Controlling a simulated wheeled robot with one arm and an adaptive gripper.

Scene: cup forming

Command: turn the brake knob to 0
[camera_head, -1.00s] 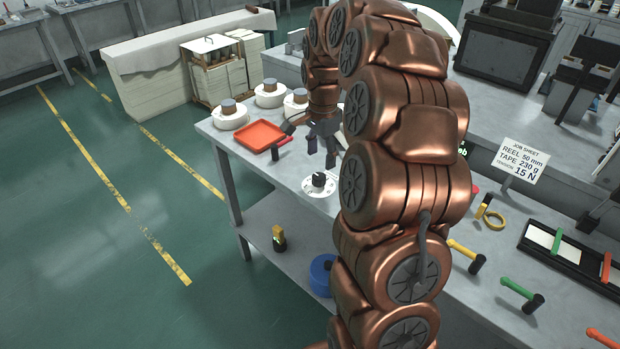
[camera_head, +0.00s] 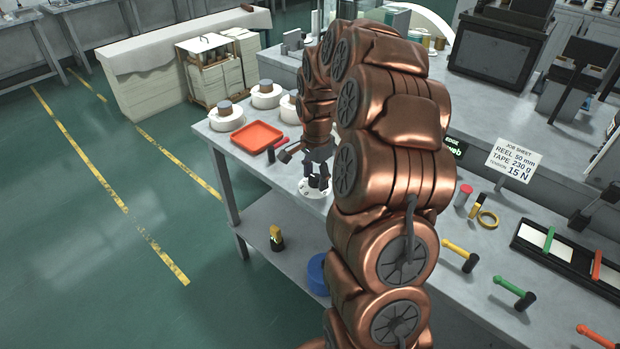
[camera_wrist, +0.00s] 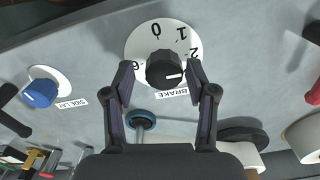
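The brake knob (camera_wrist: 164,70) is black and round, with a white pointer line, on a white dial (camera_wrist: 142,42) in the wrist view. The pointer aims right and slightly down, past the 2; the 0 is at the dial's upper left. A BRAKE label (camera_wrist: 173,93) lies below it. My gripper (camera_wrist: 160,68) is open, one finger on each side of the knob, with a visible gap at least on the left. The right finger hides part of the dial. In the head view my gripper (camera_head: 318,180) is low over the dial (camera_head: 306,191), hiding the knob.
A red tray (camera_head: 257,137) and white reels (camera_head: 226,118) stand on the bench beyond my gripper. A job sheet sign (camera_head: 513,160) and several hammer-like tools (camera_head: 515,291) are to the right.

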